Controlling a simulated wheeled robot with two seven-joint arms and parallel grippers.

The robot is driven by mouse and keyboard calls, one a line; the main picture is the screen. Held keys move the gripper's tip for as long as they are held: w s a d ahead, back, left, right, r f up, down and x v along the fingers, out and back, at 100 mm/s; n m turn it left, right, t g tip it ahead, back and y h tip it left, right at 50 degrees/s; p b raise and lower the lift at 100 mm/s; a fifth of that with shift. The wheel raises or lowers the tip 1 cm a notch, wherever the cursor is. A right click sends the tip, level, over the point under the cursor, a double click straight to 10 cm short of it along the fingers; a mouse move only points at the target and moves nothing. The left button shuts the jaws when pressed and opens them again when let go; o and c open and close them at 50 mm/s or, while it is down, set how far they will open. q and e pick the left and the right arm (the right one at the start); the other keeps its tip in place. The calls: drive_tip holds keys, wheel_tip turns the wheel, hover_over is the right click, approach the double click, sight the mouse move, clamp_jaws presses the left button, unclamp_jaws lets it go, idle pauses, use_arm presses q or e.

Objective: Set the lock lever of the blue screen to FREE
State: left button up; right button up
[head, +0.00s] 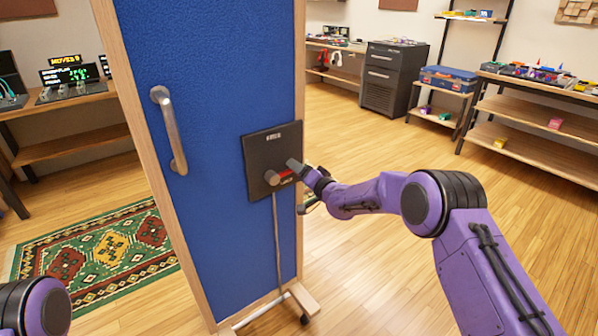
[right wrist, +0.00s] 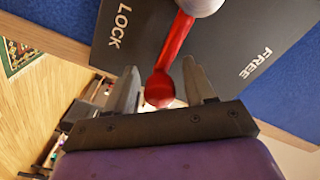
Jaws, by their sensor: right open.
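The blue screen (head: 215,75) stands upright in a wooden frame. A black plate (head: 262,150) on it carries the lock lever (head: 287,175), red with a grey hub. In the head view the lever points right, toward my right gripper. The right wrist view shows the red lever (right wrist: 174,50) running between the words LOCK and FREE on the plate (right wrist: 160,35). My right gripper (head: 296,169) is open, its fingers (right wrist: 163,82) on either side of the lever's rounded end. Contact cannot be told. My left gripper is out of view; only part of my left arm shows.
A grey door handle (head: 170,130) is on the screen's left side, and a thin rod (head: 279,240) runs down from the plate to a wheeled foot (head: 302,303). A patterned rug (head: 95,255) lies at left. Shelves (head: 535,120) stand at right. The floor between is clear.

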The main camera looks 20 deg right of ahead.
drive_tip(key=shift+w, duration=0.2)
clamp_jaws()
